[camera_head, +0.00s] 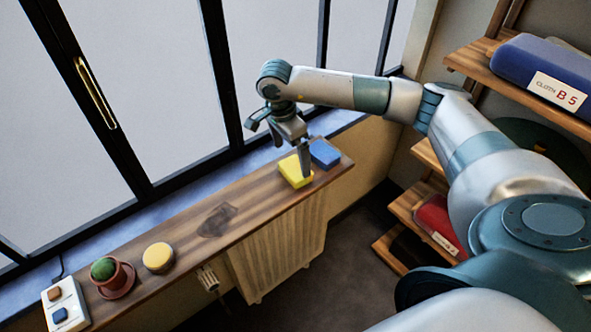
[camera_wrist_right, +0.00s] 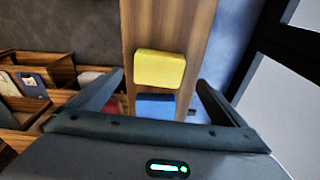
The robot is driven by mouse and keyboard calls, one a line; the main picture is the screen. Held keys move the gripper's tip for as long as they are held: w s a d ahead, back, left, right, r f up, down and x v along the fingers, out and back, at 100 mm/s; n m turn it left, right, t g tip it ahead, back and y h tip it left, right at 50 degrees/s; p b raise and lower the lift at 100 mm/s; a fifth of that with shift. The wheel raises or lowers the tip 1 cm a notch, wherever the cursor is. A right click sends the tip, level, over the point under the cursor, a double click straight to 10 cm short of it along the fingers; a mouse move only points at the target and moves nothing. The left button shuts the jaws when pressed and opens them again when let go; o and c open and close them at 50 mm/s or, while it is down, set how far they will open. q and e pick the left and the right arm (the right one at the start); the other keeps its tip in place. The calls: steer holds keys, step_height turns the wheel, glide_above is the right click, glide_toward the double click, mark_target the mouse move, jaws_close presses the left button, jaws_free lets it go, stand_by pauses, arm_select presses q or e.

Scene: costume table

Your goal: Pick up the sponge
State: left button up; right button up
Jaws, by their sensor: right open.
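A yellow rectangular block that looks like a sponge (camera_head: 293,172) lies on the narrow wooden shelf (camera_head: 185,220) under the window, near its far right end. A blue block (camera_head: 325,153) lies just beyond it. My right gripper (camera_head: 291,158) is open and empty, over the yellow block, with one finger hiding part of it. In the wrist view the sponge (camera_wrist_right: 160,68) sits ahead between the open fingers, and the blue block (camera_wrist_right: 155,107) shows nearer the gripper body. I cannot tell whether a finger touches the sponge. My left gripper is not in view.
A dark stain (camera_head: 217,219), a round yellow item (camera_head: 158,257), a potted cactus (camera_head: 105,270) and a white switch panel (camera_head: 66,306) are along the shelf to the left. Window frames stand close behind; a radiator (camera_head: 280,250) is below. Wooden racks (camera_head: 430,205) are at right.

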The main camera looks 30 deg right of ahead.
mark_target(295, 168)
steer(key=shift+d+f+p, duration=0.15)
steer(key=shift+f+p, duration=0.35)
steer(key=shift+p, duration=0.15)
steer(key=f, duration=0.1)
steer(key=f+p, duration=0.1)
steer(key=f, duration=0.1)
steer(key=shift+s+d+f+p, duration=0.15)
steer(key=shift+d+f+p, duration=0.15)
steer(key=shift+p, duration=0.1)
steer(key=shift+f, duration=0.25)
steer(key=c, duration=1.1)
